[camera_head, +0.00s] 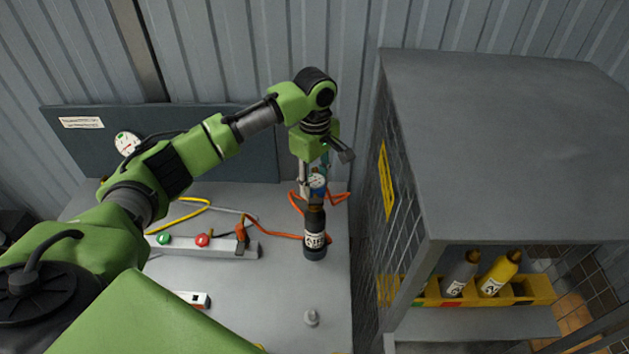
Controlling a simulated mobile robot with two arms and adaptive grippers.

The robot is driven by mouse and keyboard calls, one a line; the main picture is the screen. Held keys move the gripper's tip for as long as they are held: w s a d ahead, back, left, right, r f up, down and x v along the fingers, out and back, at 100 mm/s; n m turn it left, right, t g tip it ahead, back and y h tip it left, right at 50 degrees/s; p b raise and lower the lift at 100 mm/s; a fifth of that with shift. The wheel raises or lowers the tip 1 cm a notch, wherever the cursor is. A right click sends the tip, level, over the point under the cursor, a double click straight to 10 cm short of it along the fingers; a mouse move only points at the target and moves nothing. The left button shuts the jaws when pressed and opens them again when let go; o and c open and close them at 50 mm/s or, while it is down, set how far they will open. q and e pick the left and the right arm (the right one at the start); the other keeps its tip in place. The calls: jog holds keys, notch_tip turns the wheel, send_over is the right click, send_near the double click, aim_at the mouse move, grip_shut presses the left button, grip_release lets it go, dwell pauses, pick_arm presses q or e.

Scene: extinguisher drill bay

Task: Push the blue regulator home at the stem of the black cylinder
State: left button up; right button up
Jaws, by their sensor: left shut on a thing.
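The black cylinder (315,247) stands upright on the grey bench near its right side, with a white label on its front. The blue regulator (318,187) with a round white gauge is at the top of the cylinder, over its stem. From this angle I cannot tell whether it is fully seated. My left gripper (316,170) comes down from above and is shut on the blue regulator. The gripper and regulator hide part of the stem. My right gripper is not in view.
A mesh-sided cabinet (508,150) stands close on the right, with a yellow bottle (499,273) inside.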

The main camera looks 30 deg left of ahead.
pick_arm(q)
jog(key=shift+f, duration=0.75)
dwell(0.7)
jog(key=o, duration=1.2)
notch_tip(320, 180, up, 12)
